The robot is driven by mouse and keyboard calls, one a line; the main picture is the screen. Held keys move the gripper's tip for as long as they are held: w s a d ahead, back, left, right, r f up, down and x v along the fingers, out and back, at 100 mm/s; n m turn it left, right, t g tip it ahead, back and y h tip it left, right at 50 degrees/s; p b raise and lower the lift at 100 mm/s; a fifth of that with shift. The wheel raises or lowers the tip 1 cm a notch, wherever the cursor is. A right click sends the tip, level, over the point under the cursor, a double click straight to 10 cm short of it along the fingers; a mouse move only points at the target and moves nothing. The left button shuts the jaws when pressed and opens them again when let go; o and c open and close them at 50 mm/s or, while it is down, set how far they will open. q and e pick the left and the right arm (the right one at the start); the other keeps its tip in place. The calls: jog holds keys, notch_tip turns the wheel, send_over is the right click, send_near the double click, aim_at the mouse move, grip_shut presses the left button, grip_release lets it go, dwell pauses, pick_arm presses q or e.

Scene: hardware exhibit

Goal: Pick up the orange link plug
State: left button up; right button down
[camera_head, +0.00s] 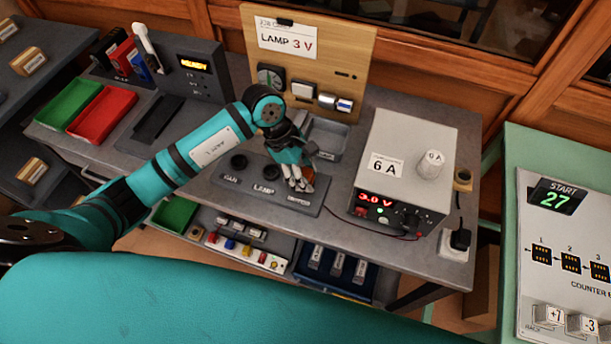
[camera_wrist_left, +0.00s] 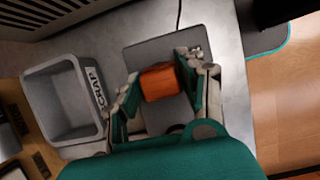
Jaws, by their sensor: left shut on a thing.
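The orange link plug (camera_wrist_left: 160,82) sits between the two fingers of my left gripper (camera_wrist_left: 162,88) in the left wrist view. In the head view a small orange part of the plug (camera_head: 308,178) shows beside the fingertips; the rest is hidden behind them. My left gripper (camera_head: 298,184) is shut on the plug, low over the right end of the dark grey base plate (camera_head: 231,182) with labels such as "LAMP". I cannot tell whether the plug is clear of the plate. My right gripper is not in view.
A grey scrap bin (camera_wrist_left: 40,84) stands beside the plate. A white power supply (camera_head: 408,150) reading 3.0 V stands to the right, and an upright wooden lamp board (camera_head: 345,62) behind. Green (camera_head: 70,101) and red (camera_head: 103,110) trays lie far left.

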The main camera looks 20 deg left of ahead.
aim_at(307, 171)
pick_arm(q)
jog(key=c, duration=0.4)
jog(key=shift+r, duration=0.1)
jog(key=shift+r, duration=0.4)
jog(key=shift+s+d+r+b, duration=0.15)
jog(key=shift+s+r+b, duration=0.1)
jog(key=shift+r+b, duration=0.3)
jog(key=shift+s+d+r+b, duration=0.1)
jog(key=shift+s+r+b, duration=0.1)
jog(key=shift+r+b, duration=0.35)
jog(key=s+d+r+b, duration=0.2)
jog(key=s+d, duration=0.6)
jog(key=s, duration=0.4)
jog(key=shift+s+b, duration=0.35)
jog(key=shift+b, duration=0.25)
